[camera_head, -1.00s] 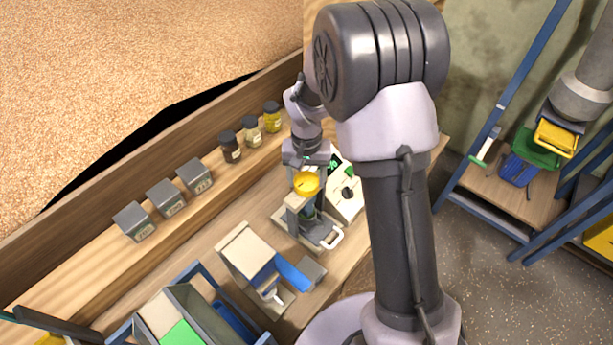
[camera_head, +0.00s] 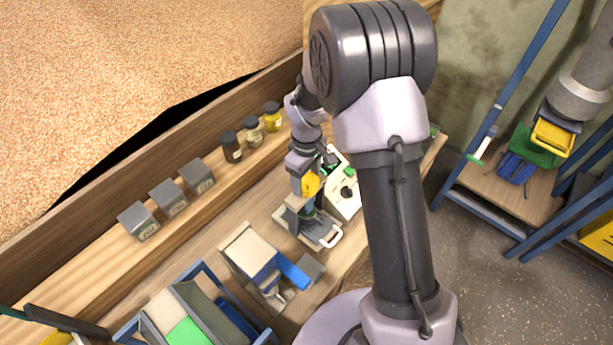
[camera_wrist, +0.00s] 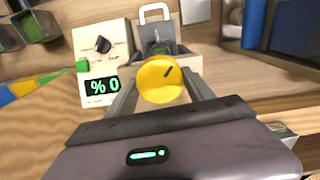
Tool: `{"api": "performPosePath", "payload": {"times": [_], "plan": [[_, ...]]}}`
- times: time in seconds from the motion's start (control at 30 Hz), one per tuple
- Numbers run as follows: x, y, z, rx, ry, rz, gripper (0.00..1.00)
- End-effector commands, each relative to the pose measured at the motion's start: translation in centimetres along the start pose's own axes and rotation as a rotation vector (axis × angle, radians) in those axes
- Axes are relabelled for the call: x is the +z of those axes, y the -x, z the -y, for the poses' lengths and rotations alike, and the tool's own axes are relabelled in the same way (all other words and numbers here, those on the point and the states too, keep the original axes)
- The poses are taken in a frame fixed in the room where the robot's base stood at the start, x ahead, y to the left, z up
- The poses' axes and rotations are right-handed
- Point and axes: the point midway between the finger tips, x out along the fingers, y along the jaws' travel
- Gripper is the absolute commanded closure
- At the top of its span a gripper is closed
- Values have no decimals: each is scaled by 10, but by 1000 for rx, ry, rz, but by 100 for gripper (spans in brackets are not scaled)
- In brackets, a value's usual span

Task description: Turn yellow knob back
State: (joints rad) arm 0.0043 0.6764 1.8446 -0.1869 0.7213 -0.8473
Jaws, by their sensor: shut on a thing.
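The yellow knob (camera_wrist: 160,80) is a round disc with a short dark mark pointing up and to the right in the wrist view. The fingers of my gripper (camera_wrist: 163,88) lie on its left and right sides and are shut on it. In the head view the yellow knob (camera_head: 310,184) sits at the top of a small bench device (camera_head: 287,218) and is partly hidden by my gripper (camera_head: 306,182).
A pale panel (camera_wrist: 103,50) with a black dial, a green button and a display stands beside the device. A grey plate with a white handle (camera_wrist: 156,14) is behind the knob. Jars (camera_head: 252,131) and grey boxes (camera_head: 168,198) line the shelf.

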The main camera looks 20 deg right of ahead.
Motion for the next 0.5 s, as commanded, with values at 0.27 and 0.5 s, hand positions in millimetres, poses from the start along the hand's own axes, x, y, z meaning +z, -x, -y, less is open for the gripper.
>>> {"api": "performPosePath", "payload": {"times": [0.27,0.5], "plan": [[-1,2,-1,2,256,-3,79],[-2,3,-1,3,460,-3,79]]}}
